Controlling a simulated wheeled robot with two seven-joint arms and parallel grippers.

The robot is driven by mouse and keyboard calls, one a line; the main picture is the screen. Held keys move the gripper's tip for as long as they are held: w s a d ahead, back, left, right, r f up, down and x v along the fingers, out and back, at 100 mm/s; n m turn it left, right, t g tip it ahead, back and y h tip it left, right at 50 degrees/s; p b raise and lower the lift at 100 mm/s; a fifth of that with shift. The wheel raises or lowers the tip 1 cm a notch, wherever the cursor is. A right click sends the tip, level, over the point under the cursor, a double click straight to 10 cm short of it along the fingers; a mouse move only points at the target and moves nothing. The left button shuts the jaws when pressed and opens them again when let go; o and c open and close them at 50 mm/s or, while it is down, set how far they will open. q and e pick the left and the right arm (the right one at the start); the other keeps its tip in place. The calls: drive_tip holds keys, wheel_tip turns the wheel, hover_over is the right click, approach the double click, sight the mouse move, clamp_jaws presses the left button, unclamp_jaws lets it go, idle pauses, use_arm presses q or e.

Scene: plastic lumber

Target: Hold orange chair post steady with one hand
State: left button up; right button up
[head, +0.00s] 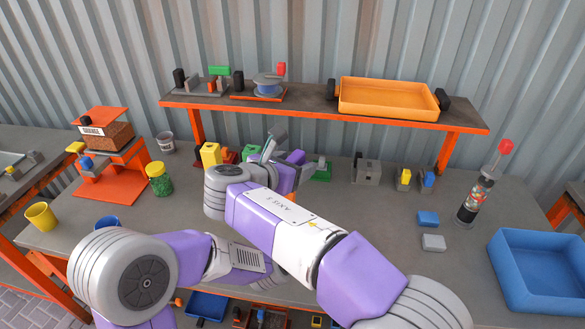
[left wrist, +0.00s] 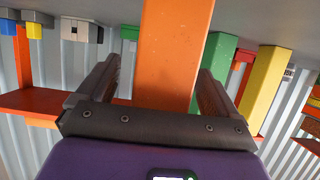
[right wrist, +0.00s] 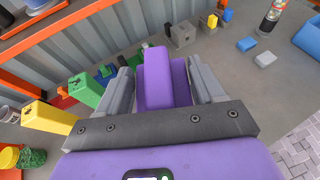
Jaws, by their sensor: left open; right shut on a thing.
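The orange chair post (left wrist: 172,50) stands between the two fingers of my left gripper (left wrist: 158,80) in the left wrist view. The fingers are apart on either side of it, and the gripper is open. My right gripper (right wrist: 165,75) is shut on a purple post (right wrist: 166,82) in the right wrist view. In the head view my right gripper (head: 275,148) is over the middle of the table, with the purple post (head: 297,157) beside its fingers. In that view my right arm hides my left gripper and most of the orange post.
A yellow post (right wrist: 45,118) and a green post (right wrist: 88,92) stand close to my right gripper. A shelf with an orange tray (head: 388,97) runs along the back.

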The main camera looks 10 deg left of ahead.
sight(300, 151)
drive_tip(key=shift+r, duration=1.55)
drive_tip(key=shift+w, duration=0.1)
